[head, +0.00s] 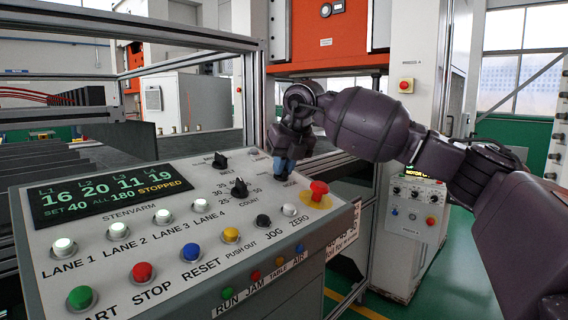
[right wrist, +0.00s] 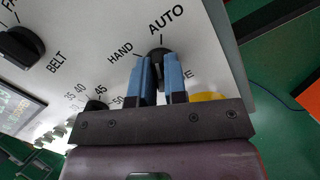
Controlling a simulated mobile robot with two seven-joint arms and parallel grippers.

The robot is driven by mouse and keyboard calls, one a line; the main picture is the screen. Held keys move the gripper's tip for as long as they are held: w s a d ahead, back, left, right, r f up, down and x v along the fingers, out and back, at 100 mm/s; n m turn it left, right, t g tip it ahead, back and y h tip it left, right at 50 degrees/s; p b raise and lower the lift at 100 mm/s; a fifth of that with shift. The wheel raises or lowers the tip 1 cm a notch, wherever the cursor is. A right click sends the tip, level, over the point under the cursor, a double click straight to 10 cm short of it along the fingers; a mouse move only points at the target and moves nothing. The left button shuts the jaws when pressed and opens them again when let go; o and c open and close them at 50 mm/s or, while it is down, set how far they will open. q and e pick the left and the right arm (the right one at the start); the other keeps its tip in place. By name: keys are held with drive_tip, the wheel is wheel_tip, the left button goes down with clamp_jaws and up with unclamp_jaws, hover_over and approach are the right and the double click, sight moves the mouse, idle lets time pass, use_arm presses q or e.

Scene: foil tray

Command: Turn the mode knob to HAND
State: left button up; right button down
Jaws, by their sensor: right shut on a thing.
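The black mode knob (right wrist: 159,54) sits between the blue fingers of my right gripper (right wrist: 158,78) in the right wrist view. The gripper is shut on it. The HAND label is up and left of the knob, and the AUTO label is up and right. The knob's pointer appears to be nearer AUTO than HAND, but the fingers hide part of it. In the head view my right gripper (head: 283,166) comes down on the far right part of the control panel (head: 160,252), and the knob is hidden there. My left gripper is not in view.
The belt knob (head: 220,160) and count knob (head: 239,188) stand left of the gripper. A red mushroom button (head: 318,190) is close by on the right. The display (head: 108,192) reads STOPPED. Several coloured buttons line the panel's front. A metal frame rises behind.

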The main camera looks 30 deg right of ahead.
drive_tip(key=n+p, duration=0.1)
drive_tip(key=n, duration=0.2)
drive_tip(key=shift+r, duration=0.15)
drive_tip(key=n, duration=0.2)
drive_tip(key=shift+n+y+p, duration=0.3)
drive_tip(key=shift+y+p, duration=0.1)
drive_tip(key=n+p, duration=0.1)
drive_tip(key=n, duration=0.2)
drive_tip(key=shift+a+n+g, duration=0.1)
drive_tip(key=shift+n+g, duration=0.2)
drive_tip(key=shift+n+y, duration=0.3)
drive_tip(key=shift+n, duration=0.9)
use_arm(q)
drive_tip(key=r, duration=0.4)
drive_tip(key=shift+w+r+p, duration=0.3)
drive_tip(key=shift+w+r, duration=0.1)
use_arm(e)
drive_tip(key=shift+n, duration=0.3)
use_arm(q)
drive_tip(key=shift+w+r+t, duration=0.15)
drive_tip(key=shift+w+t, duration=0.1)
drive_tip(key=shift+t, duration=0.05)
use_arm(e)
drive_tip(key=c, duration=1.2)
unclamp_jaws()
drive_tip(key=shift+o, duration=0.2)
